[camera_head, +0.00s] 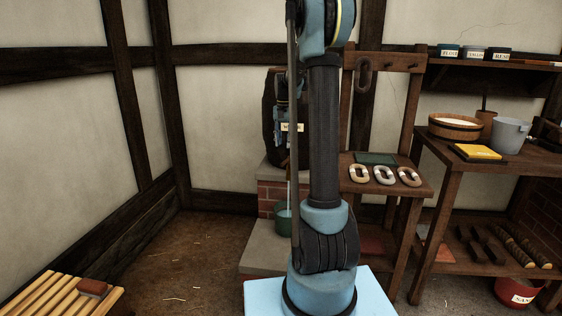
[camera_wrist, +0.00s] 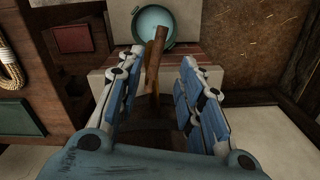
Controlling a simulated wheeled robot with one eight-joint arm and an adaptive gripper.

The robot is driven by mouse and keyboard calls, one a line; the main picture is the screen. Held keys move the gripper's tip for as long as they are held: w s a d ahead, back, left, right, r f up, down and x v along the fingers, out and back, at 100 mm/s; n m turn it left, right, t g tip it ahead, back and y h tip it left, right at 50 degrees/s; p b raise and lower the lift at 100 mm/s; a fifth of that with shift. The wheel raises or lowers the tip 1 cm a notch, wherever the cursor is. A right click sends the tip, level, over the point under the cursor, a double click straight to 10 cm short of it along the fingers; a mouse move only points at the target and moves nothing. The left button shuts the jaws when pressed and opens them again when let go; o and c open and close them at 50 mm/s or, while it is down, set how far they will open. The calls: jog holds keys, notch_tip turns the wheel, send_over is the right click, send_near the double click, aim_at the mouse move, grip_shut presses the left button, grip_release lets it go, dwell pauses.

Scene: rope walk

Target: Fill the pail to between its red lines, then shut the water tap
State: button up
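A dark cask with a pale label (camera_head: 292,127) stands against the back wall, partly hidden by my arm. The green pail (camera_head: 283,218) sits below it on a stone slab; my arm partly covers it. In the wrist view I look down on the pail's round rim and pale inside (camera_wrist: 152,26); its red lines and water level cannot be made out. A wooden tap (camera_wrist: 155,60) shows in front of the pail, between my fingers. My gripper (camera_wrist: 161,62) is open, with gaps on both sides of the wood. A thin pale line below the cask may be running water.
A wooden rack with rope rings (camera_head: 384,175) stands right of the cask. A bench (camera_head: 440,160) farther right holds a tub, a grey bucket (camera_head: 508,135) and a yellow block. A slatted bench (camera_head: 50,298) with a brush is front left. The floor between is clear.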

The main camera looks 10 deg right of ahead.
aim_at(284, 161)
notch_tip(284, 161, down, 9)
jog(key=shift+r, duration=0.1)
dwell(0.3)
